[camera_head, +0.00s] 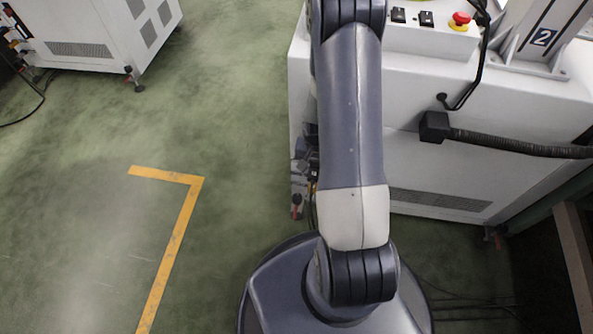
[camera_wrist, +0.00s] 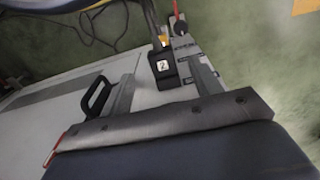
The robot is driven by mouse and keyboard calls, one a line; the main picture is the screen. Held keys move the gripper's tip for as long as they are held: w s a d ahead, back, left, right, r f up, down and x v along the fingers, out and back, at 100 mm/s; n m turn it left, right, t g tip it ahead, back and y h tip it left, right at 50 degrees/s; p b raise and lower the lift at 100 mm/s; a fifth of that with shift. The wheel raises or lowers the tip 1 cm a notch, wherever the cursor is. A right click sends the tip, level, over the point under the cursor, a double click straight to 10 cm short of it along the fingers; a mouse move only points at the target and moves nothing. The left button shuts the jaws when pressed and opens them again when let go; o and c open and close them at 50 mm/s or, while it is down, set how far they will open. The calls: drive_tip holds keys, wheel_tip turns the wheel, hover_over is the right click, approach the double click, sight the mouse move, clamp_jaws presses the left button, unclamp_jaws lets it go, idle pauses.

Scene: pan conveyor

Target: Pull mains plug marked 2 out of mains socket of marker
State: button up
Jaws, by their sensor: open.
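In the wrist view, a black mains plug with a white label marked 2 (camera_wrist: 162,66) sits at a grey socket panel on the machine's side. Its black cord leads up the picture. Dark labels show on the panel (camera_wrist: 184,56); their writing is too small to read. My gripper (camera_wrist: 164,70) is open, with one grey finger on each side of the plug in the picture. I cannot tell whether either finger touches it. In the head view, my arm largely hides the machine's socket side, and my gripper is out of view.
A white machine (camera_head: 520,190) stands right of my arm, with a red stop button (camera_head: 461,18) and a thick black hose (camera_head: 520,145). A black loop handle (camera_wrist: 97,97) is beside my left finger. Green floor is free at left, around a yellow line (camera_head: 168,262).

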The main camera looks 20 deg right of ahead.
sight(313, 176)
wheel_tip(313, 176, down, 5)
drive_tip(key=shift+f+b, duration=0.1)
drive_tip(key=shift+b, duration=0.5)
drive_tip(key=shift+c, duration=0.4)
clamp_jaws()
